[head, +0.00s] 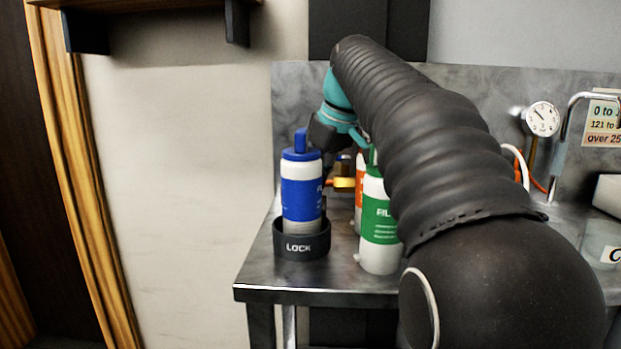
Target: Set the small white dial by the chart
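A chart (603,122) with coloured rows hangs on the back panel at the right edge, partly cut off. Its rows read "0 to", "121 to" and "over 25". A round white-faced gauge (543,118) with a dark needle stands just left of it. I see no separate small white dial. My gripper (326,150) is at the centre left, beyond the blue-capped bottle (301,190), far from the chart. Its fingers are mostly hidden by the bottle and my arm, so I cannot tell whether it is open or holds anything.
The blue-labelled bottle stands upright in a black ring marked LOCK (301,240). A green-labelled bottle (379,225) and an orange-labelled bottle (358,190) stand beside it on the metal table (345,284). A metal spout (566,140) is near the chart. My arm hides the table's middle.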

